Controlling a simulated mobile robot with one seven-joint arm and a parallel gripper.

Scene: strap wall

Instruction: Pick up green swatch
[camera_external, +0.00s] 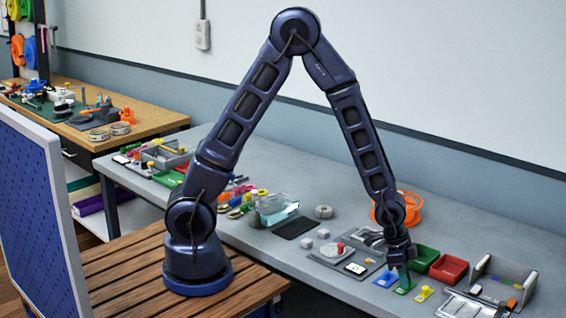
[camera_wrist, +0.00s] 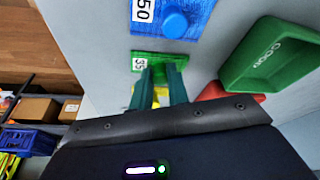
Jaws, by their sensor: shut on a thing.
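The green swatch (camera_wrist: 160,57), a flat piece with a white label that seems to read 35, is at my fingertips in the wrist view. In the external view the green swatch (camera_external: 405,286) is under my gripper (camera_external: 402,268), which points down at the grey table. In the wrist view my gripper (camera_wrist: 163,72) has its two dark teal fingers over the swatch, shut on it. The fingers hide the gripped part. I cannot tell whether the swatch touches the table.
A blue swatch (camera_external: 386,278) with a round knob and a yellow swatch (camera_external: 424,293) lie on either side. A green bin (camera_external: 424,258) and a red bin (camera_external: 449,268) stand close behind. A grey tray (camera_external: 345,262) is to the left, a metal holder (camera_external: 468,305) to the right.

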